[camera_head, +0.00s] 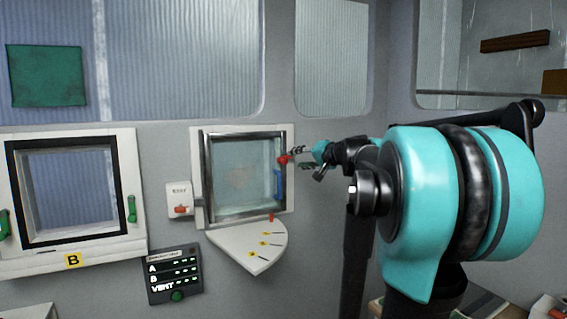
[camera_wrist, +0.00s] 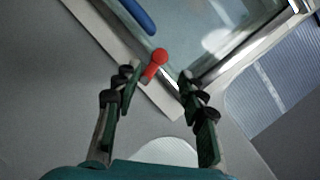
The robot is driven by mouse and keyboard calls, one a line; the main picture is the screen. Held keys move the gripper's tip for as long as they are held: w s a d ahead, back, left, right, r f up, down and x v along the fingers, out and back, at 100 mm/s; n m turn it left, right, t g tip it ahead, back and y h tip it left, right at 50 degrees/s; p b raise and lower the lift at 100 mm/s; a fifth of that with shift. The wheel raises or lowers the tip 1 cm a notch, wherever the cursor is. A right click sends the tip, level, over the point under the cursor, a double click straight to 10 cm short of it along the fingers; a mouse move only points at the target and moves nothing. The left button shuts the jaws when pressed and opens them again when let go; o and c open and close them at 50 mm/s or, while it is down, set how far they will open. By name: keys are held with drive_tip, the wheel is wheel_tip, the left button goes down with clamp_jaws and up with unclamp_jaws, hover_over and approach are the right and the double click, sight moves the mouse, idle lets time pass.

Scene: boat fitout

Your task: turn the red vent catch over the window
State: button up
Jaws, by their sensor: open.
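The red vent catch (camera_head: 284,159) sits on the right side of the metal-framed window (camera_head: 240,175), above a blue handle (camera_head: 278,185). My gripper (camera_head: 300,157) is at the window's right edge, just right of the catch. In the wrist view the red catch (camera_wrist: 156,64) has a round end and stands between and slightly beyond the tips of my open gripper (camera_wrist: 159,76). I see a gap on each side, and no finger visibly closes on it. The blue handle (camera_wrist: 138,16) shows at the top.
A white quarter-round shelf (camera_head: 248,245) juts out below the window, with a small red piece (camera_head: 271,217) above it. A white switch box (camera_head: 180,200) is left of the window. A black panel (camera_head: 174,275) reads A, B, VENT. Window B (camera_head: 75,258) is farther left.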

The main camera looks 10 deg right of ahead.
sight(285, 161)
drive_tip(key=x, duration=0.9)
